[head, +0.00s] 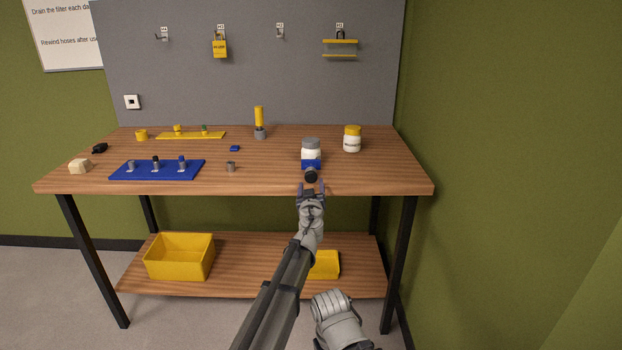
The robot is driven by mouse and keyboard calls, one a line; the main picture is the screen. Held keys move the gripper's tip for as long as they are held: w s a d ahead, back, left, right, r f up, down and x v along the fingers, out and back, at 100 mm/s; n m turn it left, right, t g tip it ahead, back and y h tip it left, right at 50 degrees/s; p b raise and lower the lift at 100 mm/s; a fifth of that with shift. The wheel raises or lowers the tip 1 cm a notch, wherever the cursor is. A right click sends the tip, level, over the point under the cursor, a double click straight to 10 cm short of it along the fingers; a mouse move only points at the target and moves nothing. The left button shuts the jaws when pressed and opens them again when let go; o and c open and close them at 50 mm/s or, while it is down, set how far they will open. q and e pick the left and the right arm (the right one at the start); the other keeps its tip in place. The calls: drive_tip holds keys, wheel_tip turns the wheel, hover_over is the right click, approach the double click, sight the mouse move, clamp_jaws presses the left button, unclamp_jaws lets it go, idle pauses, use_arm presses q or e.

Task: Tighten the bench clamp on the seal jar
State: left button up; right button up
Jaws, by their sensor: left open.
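A white jar with a grey lid (311,147) stands upright near the front edge of the bench, right of the middle. The blue bench clamp (311,163) sits at the jar's lower front. Its round dark knob (311,176) faces me at the bench's front edge. My left gripper (311,187) is open, with its fingertips close to the knob, one on each side. I cannot tell whether they touch it. The gripper holds nothing that I can see.
A labelled white jar with a yellow lid (352,139) stands behind and right. A yellow bin (180,257) stands on the lower shelf. A pegboard (250,80) rises behind.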

sight(311, 178)
use_arm(q)
drive_tip(key=w, duration=0.6)
drive_tip(key=shift+w, duration=0.15)
clamp_jaws()
drive_tip(key=m, duration=0.5)
drive_tip(key=shift+a+m, duration=0.1)
drive_tip(key=shift+m, duration=0.3)
unclamp_jaws()
